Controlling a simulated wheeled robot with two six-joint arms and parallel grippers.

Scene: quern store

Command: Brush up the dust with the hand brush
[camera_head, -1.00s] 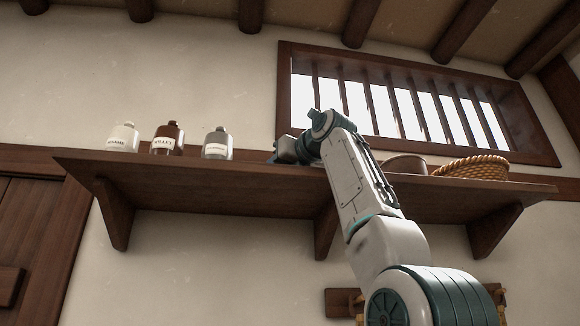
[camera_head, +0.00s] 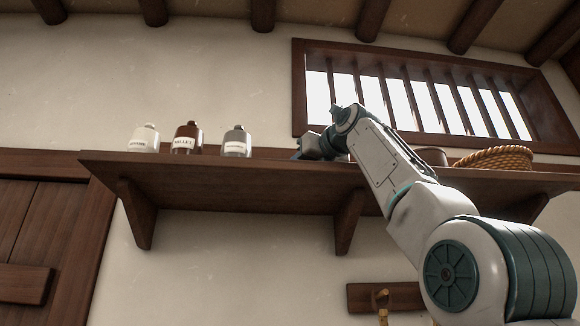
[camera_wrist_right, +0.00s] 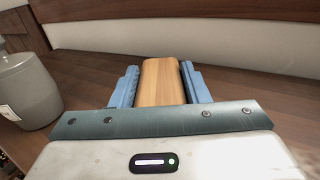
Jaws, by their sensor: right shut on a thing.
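My right gripper (camera_wrist_right: 159,74) is shut, with its blue fingers on either side of a light wooden piece (camera_wrist_right: 160,85) that looks like the handle of the hand brush. No bristles show, as the far end of the piece is cut from sight by its own body. In the head view my right gripper (camera_head: 308,149) is at the shelf, small and partly hidden by my arm. No dust can be made out in either view. My left gripper is not in view.
A dark wooden shelf (camera_head: 230,178) carries a white jar (camera_head: 145,140), a brown jar (camera_head: 187,140) and a grey jar (camera_head: 236,143). The grey jar also shows left of the gripper in the wrist view (camera_wrist_right: 28,90).

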